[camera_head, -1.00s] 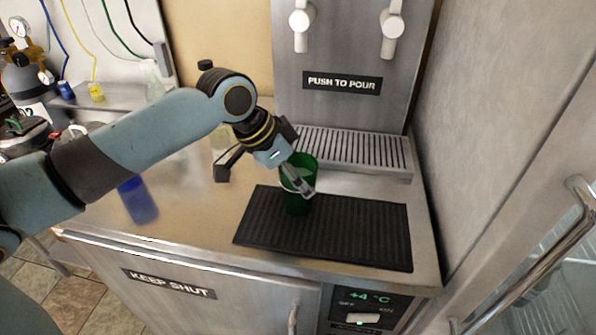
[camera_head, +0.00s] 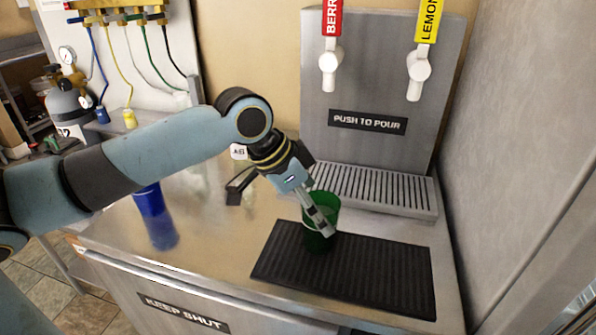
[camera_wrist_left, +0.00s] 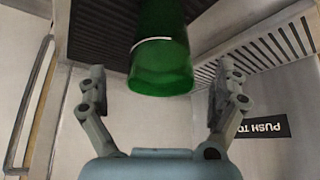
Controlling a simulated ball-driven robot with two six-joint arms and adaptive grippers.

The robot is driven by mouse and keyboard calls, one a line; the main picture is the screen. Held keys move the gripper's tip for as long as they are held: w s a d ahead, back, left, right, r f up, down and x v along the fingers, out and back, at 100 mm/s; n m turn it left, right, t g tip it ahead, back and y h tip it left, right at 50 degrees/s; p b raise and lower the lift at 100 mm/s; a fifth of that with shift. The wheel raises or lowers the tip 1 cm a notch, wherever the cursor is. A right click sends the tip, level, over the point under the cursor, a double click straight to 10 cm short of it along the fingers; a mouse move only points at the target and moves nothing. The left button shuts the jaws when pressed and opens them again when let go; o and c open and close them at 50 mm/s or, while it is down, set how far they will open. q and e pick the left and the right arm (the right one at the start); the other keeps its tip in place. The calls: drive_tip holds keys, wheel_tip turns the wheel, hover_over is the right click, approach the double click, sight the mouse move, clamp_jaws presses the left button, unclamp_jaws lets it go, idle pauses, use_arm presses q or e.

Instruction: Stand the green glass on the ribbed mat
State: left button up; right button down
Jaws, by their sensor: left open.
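The green glass (camera_head: 324,240) stands upright at the back left part of the black ribbed mat (camera_head: 375,274). My left gripper (camera_head: 318,214) reaches down to the glass from the left, with a finger across the front of its upper part. In the left wrist view the gripper (camera_wrist_left: 161,88) is open. Its two fingers are apart, one on each side of the green glass (camera_wrist_left: 161,72), with visible gaps between them and the glass. The mat (camera_wrist_left: 105,28) shows behind it. My right gripper is not in view.
A slotted drip tray (camera_head: 375,187) lies just behind the mat, below the tap panel (camera_head: 400,70). A blue cup (camera_head: 155,215) stands on the counter at left. A grey wall (camera_head: 515,120) closes the right side.

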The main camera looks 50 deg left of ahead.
use_arm(q)
drive_tip(key=p+v, duration=0.1)
drive_tip(key=v, duration=0.8)
drive_tip(key=shift+f, duration=0.1)
idle(0.3)
